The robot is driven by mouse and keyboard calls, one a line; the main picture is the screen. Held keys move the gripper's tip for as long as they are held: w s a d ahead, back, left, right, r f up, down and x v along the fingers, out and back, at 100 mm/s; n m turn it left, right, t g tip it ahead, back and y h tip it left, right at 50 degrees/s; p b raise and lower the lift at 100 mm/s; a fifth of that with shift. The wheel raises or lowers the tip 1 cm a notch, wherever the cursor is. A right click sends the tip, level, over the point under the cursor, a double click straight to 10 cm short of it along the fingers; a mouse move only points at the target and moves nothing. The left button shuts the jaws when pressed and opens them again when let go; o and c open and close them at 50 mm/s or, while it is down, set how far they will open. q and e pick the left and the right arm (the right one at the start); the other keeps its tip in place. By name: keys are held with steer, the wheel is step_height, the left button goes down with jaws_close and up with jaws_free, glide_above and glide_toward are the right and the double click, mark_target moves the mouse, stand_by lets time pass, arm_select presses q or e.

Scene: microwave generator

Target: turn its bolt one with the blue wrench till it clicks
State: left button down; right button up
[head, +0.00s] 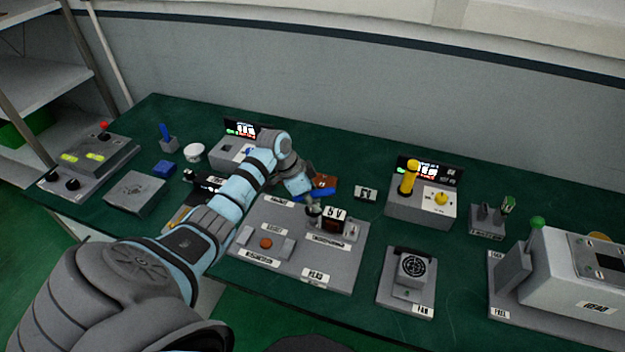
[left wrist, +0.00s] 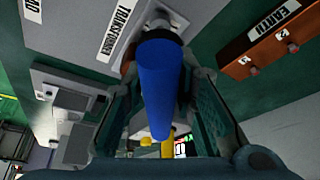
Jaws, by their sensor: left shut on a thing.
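In the left wrist view a blue cylindrical handle (left wrist: 157,88), which I take for the blue wrench, lies between the fingers of my left gripper (left wrist: 165,75). The gripper is shut on it. Its far end meets a dark and grey round part close to the grey panel. The wrench head and bolt one cannot be made out clearly; the gripper and handle cover that spot. My right gripper is not in view.
A brown EARTH block (left wrist: 285,45) is right of the gripper in the left wrist view. The panel carries a TRANSFORMER label (left wrist: 113,32) and an orange round button (head: 266,243). A fan unit (head: 411,268) and a yellow-handled unit (head: 409,178) stand to the right.

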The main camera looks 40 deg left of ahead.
arm_select(q)
steer(key=n, duration=0.2)
steer(key=n+y, duration=0.1)
steer(key=n, duration=0.1)
steer(key=shift+d+n+t+y, duration=0.1)
steer(key=shift+n+t+y, duration=0.2)
steer(key=shift+n+t, duration=0.1)
steer(key=n+y, duration=0.1)
steer(key=n, duration=0.2)
steer(key=shift+n+y, duration=0.3)
steer(key=shift+n, duration=0.1)
steer(key=shift+m, duration=0.6)
steer(key=m+h, duration=0.1)
steer(key=m, duration=0.2)
steer(key=shift+h, duration=0.4)
steer(key=m+h+b, duration=0.1)
steer(key=m, duration=0.3)
steer(key=shift+f+g+b, duration=0.15)
steer(key=shift+g+b, duration=0.15)
steer(key=shift+g, duration=0.1)
steer(key=shift+m+h, duration=0.3)
steer(key=shift+m, duration=0.2)
